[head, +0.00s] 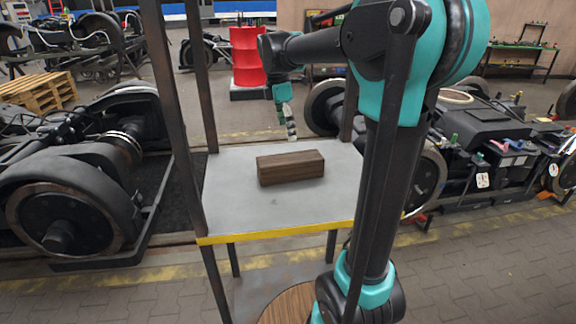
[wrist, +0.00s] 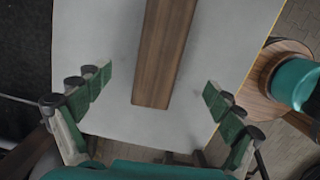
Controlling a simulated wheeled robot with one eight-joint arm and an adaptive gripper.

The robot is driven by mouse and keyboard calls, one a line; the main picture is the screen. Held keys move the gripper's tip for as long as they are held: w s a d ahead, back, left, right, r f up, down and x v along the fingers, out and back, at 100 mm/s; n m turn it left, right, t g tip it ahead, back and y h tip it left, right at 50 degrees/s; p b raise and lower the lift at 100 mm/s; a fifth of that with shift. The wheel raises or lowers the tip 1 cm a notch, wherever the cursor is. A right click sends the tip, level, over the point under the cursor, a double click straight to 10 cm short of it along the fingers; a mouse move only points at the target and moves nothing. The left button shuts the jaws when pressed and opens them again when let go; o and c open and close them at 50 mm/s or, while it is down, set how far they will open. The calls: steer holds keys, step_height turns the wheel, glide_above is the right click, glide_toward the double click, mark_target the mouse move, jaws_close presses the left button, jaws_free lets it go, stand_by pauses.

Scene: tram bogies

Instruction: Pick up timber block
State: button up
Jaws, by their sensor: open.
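The timber block (head: 290,168) is a brown rectangular beam lying flat on the grey shelf top (head: 240,205). In the wrist view the timber block (wrist: 165,55) runs away from my gripper, its near end just ahead of the fingertips and midway between them. My gripper (head: 289,122) is above the back part of the shelf in the head view, seen side-on. In the wrist view my gripper (wrist: 158,85) is open, with green finger pads apart on both sides of the block and not touching it. Part of the block's far end is cut off in the wrist view.
Dark upright posts (head: 176,120) frame the shelf, and a yellow strip (head: 275,232) marks its front edge. A bogie with wheels (head: 65,215) stands at left, another (head: 480,150) at right. A red drum (head: 247,58) stands behind. The shelf around the block is clear.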

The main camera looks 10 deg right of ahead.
mark_target(291, 157)
steer(key=f, duration=0.3)
steer(key=d+f, duration=0.1)
steer(key=f, duration=0.5)
steer(key=shift+d+f, duration=0.2)
steer(key=shift+f, duration=0.05)
steer(key=shift+d+f, duration=0.2)
steer(key=shift+f, duration=2.5)
steer(key=c, duration=1.9)
steer(key=shift+c, duration=0.4)
steer(key=shift+r, duration=0.15)
